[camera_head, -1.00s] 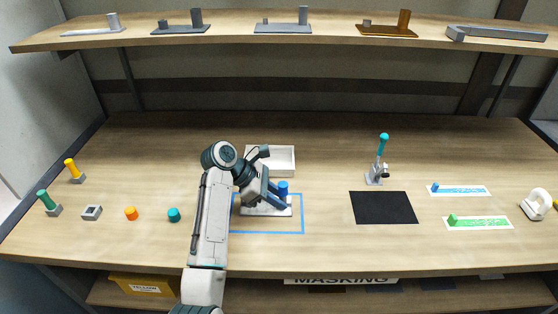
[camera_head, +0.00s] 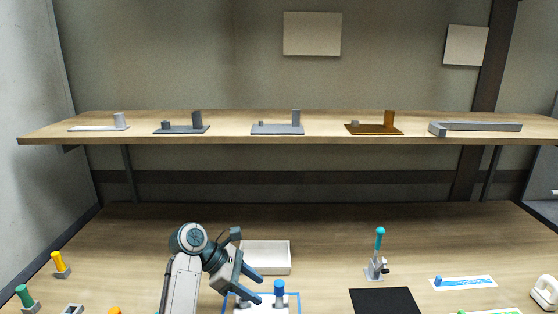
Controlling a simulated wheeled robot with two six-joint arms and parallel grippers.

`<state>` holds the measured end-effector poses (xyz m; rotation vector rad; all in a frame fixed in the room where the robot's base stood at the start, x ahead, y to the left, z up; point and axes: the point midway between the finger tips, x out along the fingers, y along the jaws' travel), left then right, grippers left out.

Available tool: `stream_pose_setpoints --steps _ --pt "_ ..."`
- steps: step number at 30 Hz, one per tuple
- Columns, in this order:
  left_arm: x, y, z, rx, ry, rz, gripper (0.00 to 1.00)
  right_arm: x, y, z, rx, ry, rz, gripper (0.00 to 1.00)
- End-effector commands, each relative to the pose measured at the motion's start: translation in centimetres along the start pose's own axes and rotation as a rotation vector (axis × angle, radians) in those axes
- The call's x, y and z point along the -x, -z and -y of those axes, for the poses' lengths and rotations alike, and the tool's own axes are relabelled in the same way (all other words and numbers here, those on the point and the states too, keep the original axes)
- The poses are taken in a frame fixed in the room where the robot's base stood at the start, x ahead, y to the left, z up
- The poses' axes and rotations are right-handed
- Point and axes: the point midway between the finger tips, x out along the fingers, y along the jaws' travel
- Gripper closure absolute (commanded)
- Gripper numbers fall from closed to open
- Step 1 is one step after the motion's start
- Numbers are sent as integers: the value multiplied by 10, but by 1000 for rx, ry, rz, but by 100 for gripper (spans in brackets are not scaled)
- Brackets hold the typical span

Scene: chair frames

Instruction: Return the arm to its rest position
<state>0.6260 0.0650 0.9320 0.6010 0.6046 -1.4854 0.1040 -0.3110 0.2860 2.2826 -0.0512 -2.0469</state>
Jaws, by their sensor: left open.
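My left arm comes up from the bottom, left of centre. Its gripper (camera_head: 256,287) is open and empty, with its two blue fingers pointing right and down. It is just above and left of a blue peg (camera_head: 279,291) on a pale base plate inside a blue outlined square (camera_head: 291,296) on the bench. I cannot tell whether a finger touches the plate. The lower part of the plate and square is cut off by the picture's edge. My right gripper is not in view.
A white tray (camera_head: 267,257) stands behind the gripper. Yellow (camera_head: 59,264) and green (camera_head: 25,297) pegs stand far left. A shelf (camera_head: 330,138) with several fixtures spans above. The back of the bench is clear.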

Motion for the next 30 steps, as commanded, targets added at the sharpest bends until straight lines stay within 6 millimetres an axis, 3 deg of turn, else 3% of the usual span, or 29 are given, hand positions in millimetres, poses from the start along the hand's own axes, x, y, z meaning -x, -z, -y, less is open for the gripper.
stream_pose_setpoints --steps 13,21,30 --pt "10 -4 0 -1 1 0 51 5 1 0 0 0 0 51" --pt "43 -38 0 -1 1 0 51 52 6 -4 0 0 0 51" --pt "65 -60 0 0 1 0 51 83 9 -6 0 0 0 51"
